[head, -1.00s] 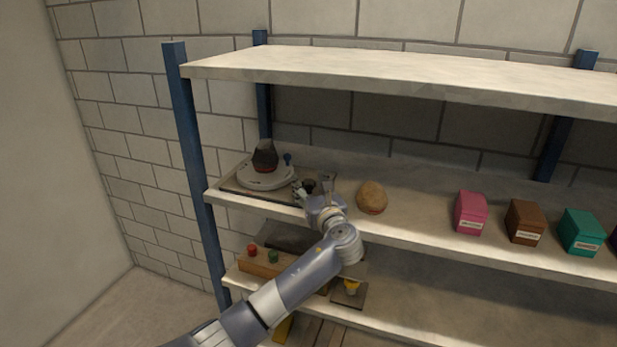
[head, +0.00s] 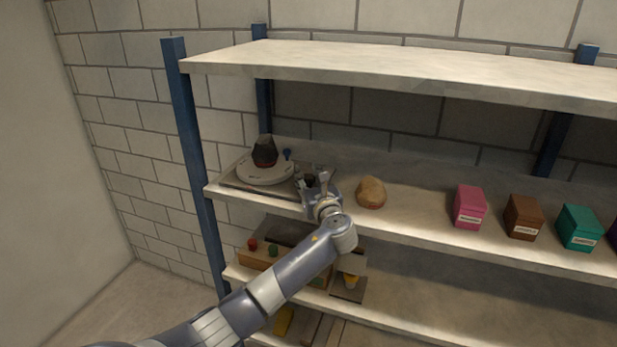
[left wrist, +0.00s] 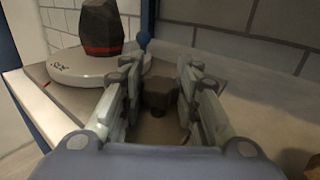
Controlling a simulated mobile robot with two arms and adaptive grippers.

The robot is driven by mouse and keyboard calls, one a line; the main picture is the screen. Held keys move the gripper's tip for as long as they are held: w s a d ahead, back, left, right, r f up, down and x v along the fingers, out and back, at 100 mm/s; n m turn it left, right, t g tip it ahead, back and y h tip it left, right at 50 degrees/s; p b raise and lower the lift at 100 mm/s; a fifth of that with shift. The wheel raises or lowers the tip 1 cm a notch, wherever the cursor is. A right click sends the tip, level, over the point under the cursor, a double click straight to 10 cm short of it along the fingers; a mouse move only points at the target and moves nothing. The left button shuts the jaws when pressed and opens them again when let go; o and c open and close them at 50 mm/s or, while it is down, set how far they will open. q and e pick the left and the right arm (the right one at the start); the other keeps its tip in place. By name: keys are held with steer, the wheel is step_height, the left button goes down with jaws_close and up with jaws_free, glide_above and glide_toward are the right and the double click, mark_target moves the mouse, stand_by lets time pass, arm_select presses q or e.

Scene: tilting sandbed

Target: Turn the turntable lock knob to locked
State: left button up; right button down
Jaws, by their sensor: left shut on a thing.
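The turntable is a round white disc (head: 258,177) on a flat base at the left end of the middle shelf. A dark rock with a red band (head: 265,151) stands on it. The rock also shows in the left wrist view (left wrist: 102,30). The dark lock knob (left wrist: 160,94) sits to the right of the disc. My left gripper (head: 312,180) is at the knob, with one finger on each side, and is shut on it. The fingers partly hide the knob in the head view. Any lock marking is too small to read. My right gripper is not in view.
A small blue knob (head: 287,154) stands behind the disc. A tan rock (head: 371,192) lies just right of my left gripper. Pink (head: 470,207), brown (head: 524,217) and teal (head: 580,229) boxes stand farther right. The upper shelf (head: 400,70) hangs above; a blue post (head: 190,150) is left.

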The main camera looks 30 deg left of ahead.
arm_select(q)
steer(key=shift+r+m+t+h+p, duration=0.1)
steer(key=shift+m+t+h+p, duration=0.5)
steer(key=shift+m+t+h, duration=1.3)
steer(key=shift+h, duration=0.4)
steer(key=m+h, duration=0.1)
steer(key=h, duration=0.1)
steer(key=m+t+h, duration=0.1)
steer(key=shift+f+m+t+h, duration=0.2)
steer(key=shift+m+t+h, duration=0.1)
steer(key=shift+m+h, duration=0.1)
steer(key=m+h+b, duration=0.1)
steer(key=h, duration=0.1)
steer(key=shift+a+f+m+t+h, duration=0.1)
steer(key=shift+m+t+h, duration=0.2)
steer(key=m+h+b, duration=0.2)
steer(key=h+b, duration=0.1)
steer(key=h, duration=0.1)
steer(key=m+h+b, duration=0.3)
steer(key=h+b, duration=0.1)
steer(key=shift+g, duration=0.4)
steer(key=shift+m+g+h+b, duration=0.5)
steer(key=shift+m+h+b, duration=0.5)
steer(key=shift+h+b, duration=0.35)
steer(key=shift+r, duration=0.2)
